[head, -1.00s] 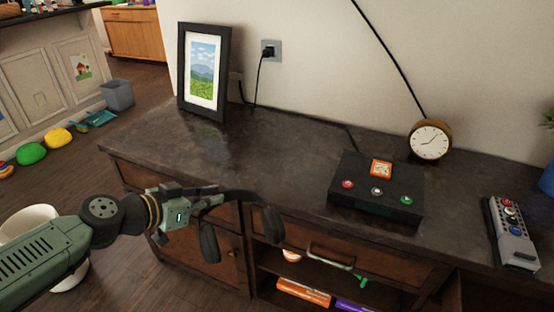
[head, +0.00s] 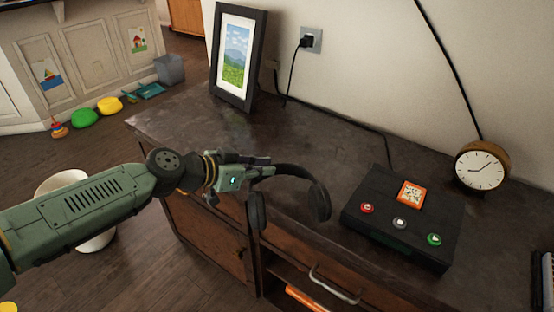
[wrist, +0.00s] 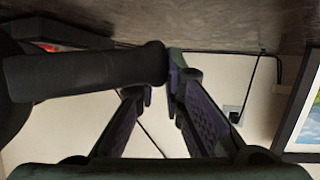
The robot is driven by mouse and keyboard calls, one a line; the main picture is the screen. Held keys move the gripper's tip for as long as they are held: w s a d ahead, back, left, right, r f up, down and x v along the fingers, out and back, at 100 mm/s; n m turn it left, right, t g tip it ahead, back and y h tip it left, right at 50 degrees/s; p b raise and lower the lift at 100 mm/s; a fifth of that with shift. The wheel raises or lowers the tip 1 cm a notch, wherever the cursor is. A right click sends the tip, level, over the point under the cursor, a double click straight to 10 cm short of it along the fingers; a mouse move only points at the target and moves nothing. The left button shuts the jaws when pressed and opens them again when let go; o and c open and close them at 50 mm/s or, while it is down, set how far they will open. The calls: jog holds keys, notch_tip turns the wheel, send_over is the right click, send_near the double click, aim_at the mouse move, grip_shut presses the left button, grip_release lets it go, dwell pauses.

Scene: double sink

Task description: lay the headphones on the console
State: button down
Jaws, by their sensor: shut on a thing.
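My gripper (head: 262,172) is shut on the black headphones (head: 318,196) by the band. The headphones are held at the console's front edge, with one ear cup hanging in front of the drawers and the other over the edge of the top. In the wrist view the dark headphones (wrist: 85,68) reach in from the left to the fingers (wrist: 158,90). The console (head: 190,120) has a dark stone-like top and brown wooden doors and drawers. Whether the headphones touch the top cannot be told.
A black box with buttons (head: 378,235) and an orange card stands right of the headphones. A round clock (head: 482,170) stands behind it, and a framed picture (head: 238,60) at the back left. The top between frame and box is clear apart from a cable (head: 345,126).

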jog(key=w+b, duration=0.1)
jog(key=w, duration=0.3)
jog(key=w+f+b, duration=0.1)
jog(key=w+b, duration=0.1)
jog(key=w, duration=0.3)
jog(key=w+b, duration=0.2)
jog(key=w, duration=0.3)
jog(key=shift+w+a+f, duration=0.1)
jog(key=shift+a+f, duration=0.15)
notch_tip(320, 180, down, 4)
jog(key=b, duration=0.4)
jog(key=shift+r, duration=0.3)
jog(key=c, duration=2.1)
grip_release()
jog(key=o, duration=0.4)
